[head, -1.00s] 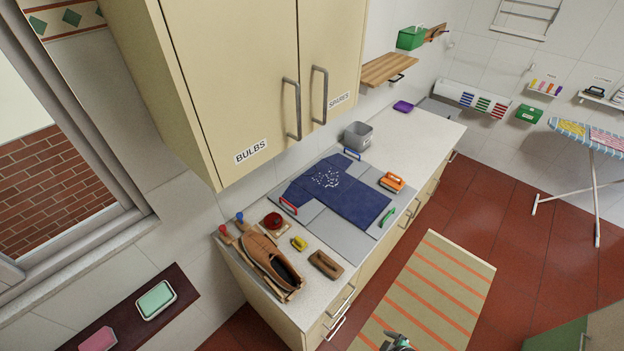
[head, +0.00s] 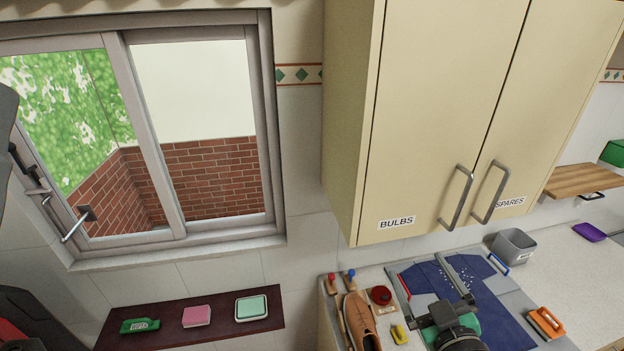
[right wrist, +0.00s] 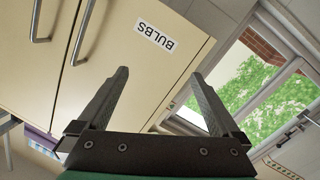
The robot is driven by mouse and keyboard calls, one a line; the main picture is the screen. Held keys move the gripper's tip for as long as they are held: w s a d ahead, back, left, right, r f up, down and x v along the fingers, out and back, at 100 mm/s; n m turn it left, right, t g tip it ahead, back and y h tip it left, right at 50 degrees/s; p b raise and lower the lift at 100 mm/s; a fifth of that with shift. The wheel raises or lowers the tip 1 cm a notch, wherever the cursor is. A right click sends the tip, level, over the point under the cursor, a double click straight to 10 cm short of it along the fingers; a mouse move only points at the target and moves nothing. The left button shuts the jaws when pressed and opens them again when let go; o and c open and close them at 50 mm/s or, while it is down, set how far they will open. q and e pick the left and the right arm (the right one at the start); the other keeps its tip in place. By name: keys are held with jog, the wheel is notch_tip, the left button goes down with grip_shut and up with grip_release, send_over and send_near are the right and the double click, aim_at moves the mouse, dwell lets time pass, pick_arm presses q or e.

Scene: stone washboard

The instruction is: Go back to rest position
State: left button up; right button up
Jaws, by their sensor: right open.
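My right gripper (head: 428,283) shows at the lower right of the head view, over the stone washboard (head: 404,272) with dark blue cloth (head: 490,309) on it. Its two fingers are spread apart with nothing between them. In the right wrist view the open fingers (right wrist: 163,98) point up towards the cream wall cabinet (right wrist: 95,50) labelled BULBS. My left gripper cannot be made out; dark parts of my own body show at the left edge of the head view.
The wall cabinet (head: 440,130) overhangs the counter. A brown shoe (head: 360,322), a red tin (head: 381,295), a yellow brush (head: 400,334), an orange-handled brush (head: 545,322) and a grey bin (head: 512,245) stand around the washboard. A dark shelf (head: 225,322) below the window holds several items.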

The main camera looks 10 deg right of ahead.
jog(key=s+a+r+t+y, duration=0.1)
jog(key=a+r+t, duration=0.1)
jog(key=r, duration=0.6)
jog(key=s+a+r+t, duration=0.1)
jog(key=a+r+t, duration=0.1)
jog(key=r, duration=0.6)
jog(key=s+a+r+m+t+y, duration=0.1)
jog(key=s+r+m+t, duration=0.1)
jog(key=s+r, duration=0.4)
jog(key=s+a+r+m+t+y, duration=0.1)
jog(key=s+r+t, duration=0.3)
jog(key=s+r, duration=0.3)
notch_tip(320, 180, up, 6)
jog(key=shift+f+m, duration=0.1)
jog(key=shift+m, duration=0.3)
